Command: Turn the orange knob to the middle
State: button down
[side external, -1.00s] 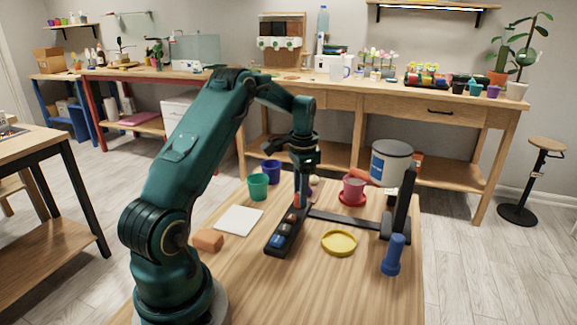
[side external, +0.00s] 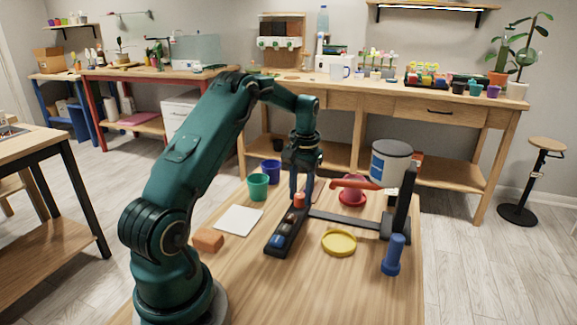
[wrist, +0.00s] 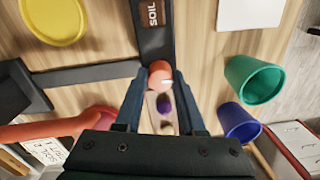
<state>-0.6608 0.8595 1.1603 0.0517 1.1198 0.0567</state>
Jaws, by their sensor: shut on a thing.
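The orange knob (wrist: 159,73) sits at the end of a black panel (side external: 272,246), which carries a "SOIL" label in the wrist view. A pale mark shows on the knob's lower right there. My gripper (wrist: 159,84) is shut on the knob, with one blue-grey finger on each side. In the side view my gripper (side external: 299,191) reaches down from above and the orange knob (side external: 299,201) shows just below its fingers. Which setting the knob points to cannot be read.
A green cup (side external: 258,187), a blue cup (side external: 272,170), a red pot (side external: 353,190) and a yellow dish (side external: 339,243) stand around. A white sheet (side external: 238,220) lies left.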

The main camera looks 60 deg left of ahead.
aim_at(303, 195)
jog(key=shift+r+n, duration=0.1)
jog(key=shift+n, duration=0.2)
jog(key=c, duration=0.5)
grip_release()
jog(key=shift+w+d+r, duration=0.1)
jog(key=shift+r, duration=2.45)
jog(key=shift+d, duration=0.1)
